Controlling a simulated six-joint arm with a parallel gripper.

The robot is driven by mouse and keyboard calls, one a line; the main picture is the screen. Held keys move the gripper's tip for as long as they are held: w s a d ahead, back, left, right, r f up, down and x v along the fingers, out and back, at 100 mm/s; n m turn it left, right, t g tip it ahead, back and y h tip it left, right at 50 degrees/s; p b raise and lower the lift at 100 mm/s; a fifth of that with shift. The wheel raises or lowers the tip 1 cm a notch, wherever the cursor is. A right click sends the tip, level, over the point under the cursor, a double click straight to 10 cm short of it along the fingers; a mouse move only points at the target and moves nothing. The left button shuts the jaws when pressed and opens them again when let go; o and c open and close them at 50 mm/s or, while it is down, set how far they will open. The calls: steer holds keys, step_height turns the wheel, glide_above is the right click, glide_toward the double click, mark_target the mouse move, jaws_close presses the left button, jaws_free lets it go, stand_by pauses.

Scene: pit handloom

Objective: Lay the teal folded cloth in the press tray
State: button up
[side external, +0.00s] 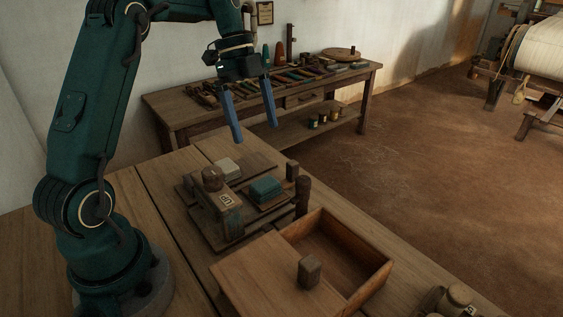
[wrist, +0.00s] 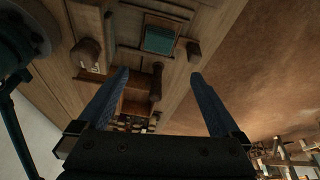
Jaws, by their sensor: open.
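The teal folded cloth (side external: 265,188) lies on a small wooden platform near the middle of the table; it also shows at the top of the wrist view (wrist: 159,40). A wooden open box (side external: 365,278) with a flat lid (side external: 262,280) partly across it stands in front of it. I cannot tell for sure which wooden piece is the press tray. My gripper (side external: 255,132) is open and empty, its two blue fingers pointing down, above and behind the cloth and apart from it. In the wrist view the open fingers (wrist: 160,75) have nothing between them.
A pale folded piece (side external: 227,168) and a dark wooden block with a round knob (side external: 213,179) stand left of the cloth. Upright wooden posts (side external: 302,195) rise to its right. A knob (side external: 309,270) stands on the box lid. A workbench with tools (side external: 180,112) is behind.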

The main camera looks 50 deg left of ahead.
steer(key=s+d+r+n+t+y, duration=0.2)
steer(key=s+d+r+n+y, duration=0.15)
steer(key=s+d+n, duration=0.45)
steer(key=s+d+f+n+t, duration=0.3)
steer(key=s+d+n, duration=0.1)
steer(key=s+n, duration=0.3)
steer(key=shift+n, duration=0.6)
